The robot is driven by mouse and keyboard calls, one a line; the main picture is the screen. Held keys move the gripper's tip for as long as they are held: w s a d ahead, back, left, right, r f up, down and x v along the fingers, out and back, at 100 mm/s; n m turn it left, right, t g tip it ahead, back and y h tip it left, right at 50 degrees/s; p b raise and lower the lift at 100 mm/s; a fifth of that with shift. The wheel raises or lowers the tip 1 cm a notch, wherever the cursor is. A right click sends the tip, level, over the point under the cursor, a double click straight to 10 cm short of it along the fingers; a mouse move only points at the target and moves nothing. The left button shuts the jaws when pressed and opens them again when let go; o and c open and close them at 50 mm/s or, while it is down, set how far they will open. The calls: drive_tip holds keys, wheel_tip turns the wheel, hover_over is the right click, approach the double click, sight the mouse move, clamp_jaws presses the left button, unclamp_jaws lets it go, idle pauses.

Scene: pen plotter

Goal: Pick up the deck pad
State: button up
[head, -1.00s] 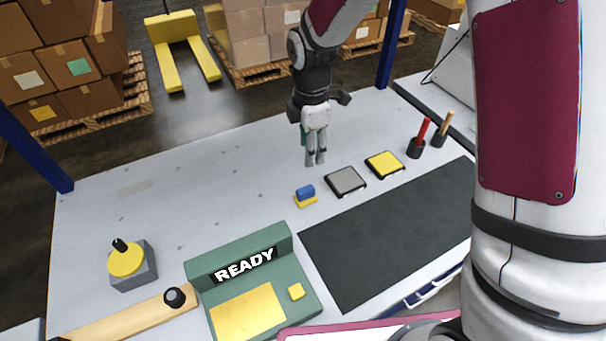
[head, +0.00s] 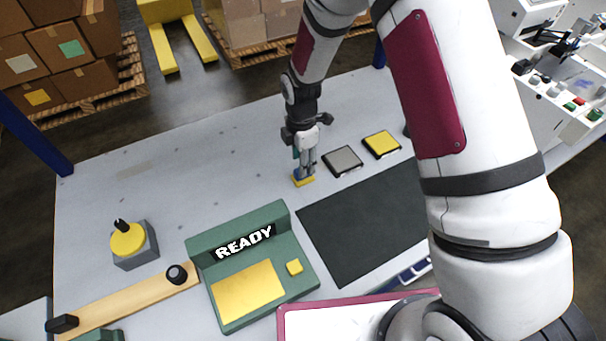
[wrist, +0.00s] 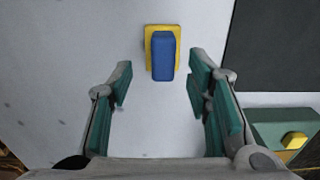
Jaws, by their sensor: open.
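A small pad with a blue block on a yellow base (head: 303,181) sits on the pale table; no label names it as the deck pad. In the wrist view the blue block (wrist: 163,56) shows upright in the picture, with its yellow base (wrist: 150,38) around its upper part. My gripper (head: 304,170) is above this pad in the head view and partly hides it. In the wrist view my gripper (wrist: 160,84) is open and empty, one finger to each side, with the pad between and slightly beyond the fingertips. Contact with it does not show.
A grey square pad (head: 342,161) and a yellow square pad (head: 381,144) lie to the right. A dark mat (head: 365,230) and a green READY console (head: 250,255) are in front. The table's left back is clear.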

drive_tip(key=shift+s+d+f+p, duration=0.1)
drive_tip(key=shift+f+p, duration=0.1)
drive_tip(key=shift+f, duration=0.9)
drive_tip(key=shift+d+f+p, duration=0.1)
drive_tip(key=shift+f+p, duration=0.05)
drive_tip(key=shift+f, duration=0.95)
clamp_jaws()
